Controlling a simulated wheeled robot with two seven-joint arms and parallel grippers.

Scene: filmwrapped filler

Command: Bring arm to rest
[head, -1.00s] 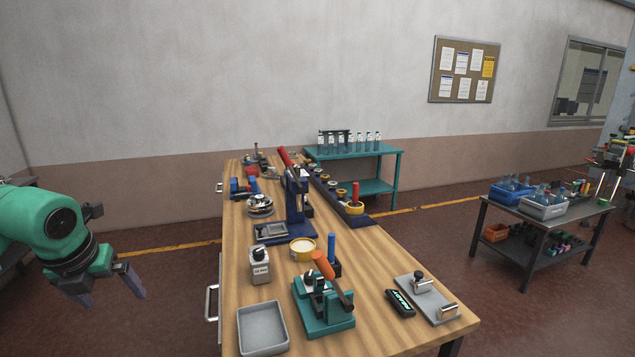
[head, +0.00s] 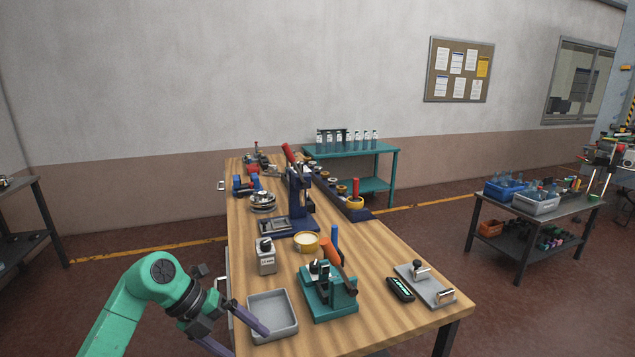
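My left arm is green and comes in from the lower left in the head view. Its gripper (head: 236,335) is at the near left edge of the wooden workbench (head: 375,270), with one finger overlapping the grey tray (head: 283,305) in the picture. The two dark fingers are spread apart with nothing visible between them. Whether a finger touches the tray or bench cannot be told. My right gripper is not in view.
A dark cart (head: 535,212) with bins stands right. Floor is open between bench and cart.

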